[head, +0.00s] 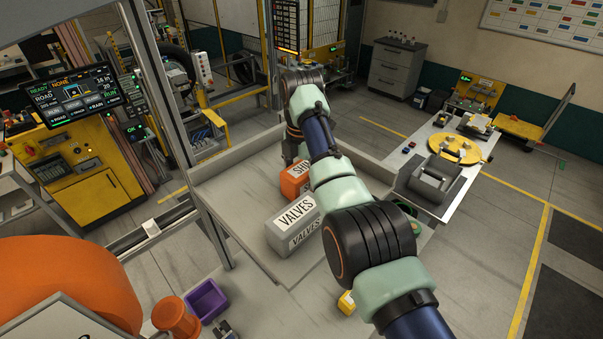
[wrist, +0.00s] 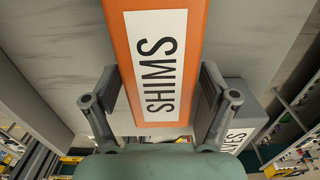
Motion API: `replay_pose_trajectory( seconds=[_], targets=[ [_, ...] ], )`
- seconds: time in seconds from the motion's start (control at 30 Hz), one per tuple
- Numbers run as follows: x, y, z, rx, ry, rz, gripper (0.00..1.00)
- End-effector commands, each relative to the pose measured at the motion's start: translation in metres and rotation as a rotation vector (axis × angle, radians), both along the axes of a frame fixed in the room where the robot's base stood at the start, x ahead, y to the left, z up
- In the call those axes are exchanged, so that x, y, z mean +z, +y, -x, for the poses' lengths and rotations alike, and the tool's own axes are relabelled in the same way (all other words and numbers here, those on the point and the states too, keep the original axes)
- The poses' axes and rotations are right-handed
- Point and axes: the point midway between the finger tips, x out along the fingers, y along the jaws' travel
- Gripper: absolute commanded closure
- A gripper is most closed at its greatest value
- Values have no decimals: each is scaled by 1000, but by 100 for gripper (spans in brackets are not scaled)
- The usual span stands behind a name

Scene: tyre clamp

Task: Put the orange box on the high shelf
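The orange box (head: 296,182), labelled SHIMS, is behind the grey VALVES box on the light grey table, partly hidden by my arm in the head view. In the wrist view, the orange box (wrist: 155,70) fills the middle, with its white label facing the camera. My gripper (wrist: 160,75) has one finger on each side of the box, with the fingertips close to its side edges. I cannot tell whether the fingers touch it. My arm hides the gripper in the head view. I cannot identify the high shelf in these views.
The grey VALVES box (head: 294,223) stands close in front of the orange box; it also shows in the wrist view (wrist: 238,125). A metal upright (head: 208,225) rises at the table's left corner. A purple bin (head: 206,301) and a yellow box (head: 347,302) are nearer.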

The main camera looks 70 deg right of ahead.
Motion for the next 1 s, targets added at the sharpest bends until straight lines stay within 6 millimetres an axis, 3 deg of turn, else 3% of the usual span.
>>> replay_pose_trajectory(
  seconds=[0.27, 0.63, 1.0],
  targets=[
    [5, 0, 0, 0, -2, 2, 15],
    [72, 0, 0, 0, 1, 0, 15],
    [78, 0, 0, 0, 0, 0, 15]
  ],
)
